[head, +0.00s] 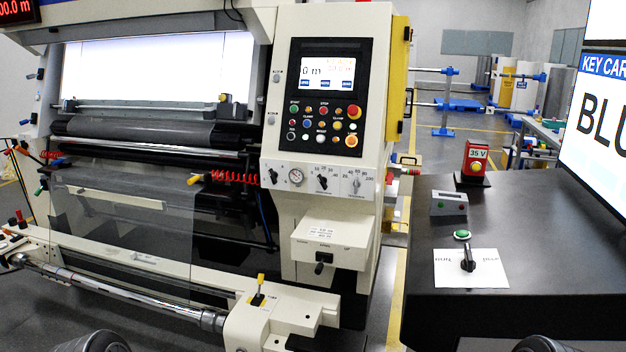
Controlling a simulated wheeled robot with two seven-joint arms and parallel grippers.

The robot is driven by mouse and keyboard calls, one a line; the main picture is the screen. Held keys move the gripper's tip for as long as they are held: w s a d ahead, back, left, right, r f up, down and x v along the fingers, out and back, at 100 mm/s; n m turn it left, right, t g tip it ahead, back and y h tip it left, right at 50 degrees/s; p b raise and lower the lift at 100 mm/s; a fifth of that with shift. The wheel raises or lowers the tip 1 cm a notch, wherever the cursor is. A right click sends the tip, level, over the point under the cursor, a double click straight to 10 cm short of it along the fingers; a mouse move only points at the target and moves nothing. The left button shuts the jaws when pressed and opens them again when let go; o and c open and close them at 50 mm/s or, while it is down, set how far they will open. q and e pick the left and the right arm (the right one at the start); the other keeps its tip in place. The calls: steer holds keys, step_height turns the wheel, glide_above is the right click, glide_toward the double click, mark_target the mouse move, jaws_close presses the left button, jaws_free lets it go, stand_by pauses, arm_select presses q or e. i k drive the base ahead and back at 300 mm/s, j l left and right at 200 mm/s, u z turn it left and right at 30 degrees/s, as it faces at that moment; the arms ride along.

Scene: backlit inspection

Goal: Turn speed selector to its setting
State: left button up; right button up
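The cream machine's lower control strip (340,196) carries several rotary controls, with labels too small to read. A black knob (322,182) sits under a numbered scale and looks slightly tilted. A grey knob (356,184) to its right, under a scale of larger numbers, looks roughly upright. Another black knob (273,177) is at the strip's left end. I cannot tell which is the speed selector. A separate black selector (467,259) stands on a white card (492,274) on the dark table. Neither gripper shows; only dark rounded parts, probably mine, reach the bottom edge.
Above the strip are a lit screen (327,71) and several coloured buttons. A cream box (331,243) with a black knob juts out below. A sign (606,110) stands at far right.

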mark_target(323, 180)
steer(key=i+j+z, duration=0.1)
steer(key=j, duration=0.25)
steer(key=i+j+z, duration=0.15)
steer(key=i+j, duration=0.2)
steer(key=i+j+z, duration=0.1)
steer(key=j, duration=0.25)
steer(key=i+j+z, duration=0.15)
steer(key=j, duration=0.25)
steer(key=i, duration=0.1)
